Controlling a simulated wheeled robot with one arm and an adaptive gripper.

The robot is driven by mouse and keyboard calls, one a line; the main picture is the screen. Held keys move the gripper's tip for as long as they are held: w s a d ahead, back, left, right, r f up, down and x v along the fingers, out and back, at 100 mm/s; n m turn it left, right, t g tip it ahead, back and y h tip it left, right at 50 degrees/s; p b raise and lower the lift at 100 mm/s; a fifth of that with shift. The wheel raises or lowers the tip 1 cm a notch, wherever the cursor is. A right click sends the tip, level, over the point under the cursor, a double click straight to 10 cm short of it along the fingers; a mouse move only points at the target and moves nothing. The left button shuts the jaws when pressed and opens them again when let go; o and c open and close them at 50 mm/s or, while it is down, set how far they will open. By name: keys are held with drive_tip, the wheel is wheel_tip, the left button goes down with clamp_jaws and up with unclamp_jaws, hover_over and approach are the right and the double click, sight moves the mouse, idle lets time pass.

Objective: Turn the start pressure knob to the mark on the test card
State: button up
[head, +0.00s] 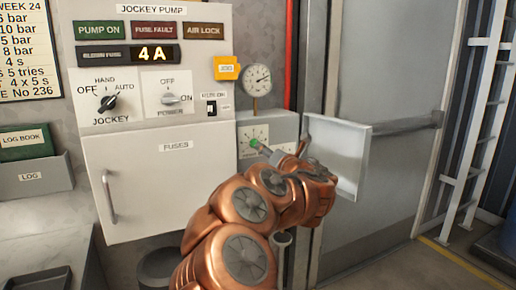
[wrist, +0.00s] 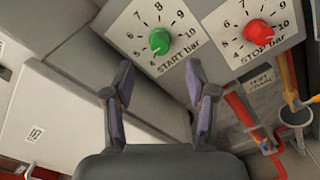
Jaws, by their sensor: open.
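The green start pressure knob (wrist: 160,41) sits on a white dial plate marked START bar, with numbers from about 4 to 10. It also shows small in the head view (head: 256,144). Its exact setting is too small to read. My gripper (wrist: 160,80) is open and empty; its two fingers point toward the green knob, one on each side below it, apart from it. The test card (head: 32,50) hangs at the upper left in the head view, its left side cut off; lines such as "6 bar" and "10 bar" show.
A red STOP bar knob (wrist: 258,33) sits to the right of the green one. An open cover (head: 352,160) stands right of the switch box. A pressure gauge (head: 257,81) is above it. The jockey pump cabinet (head: 150,185) fills the left; red pipes (wrist: 245,108) run below the STOP knob.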

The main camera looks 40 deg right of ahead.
drive_tip(key=x, duration=0.6)
drive_tip(key=shift+w, duration=0.35)
drive_tip(key=shift+d, duration=0.15)
drive_tip(key=shift+c, duration=0.3)
clamp_jaws()
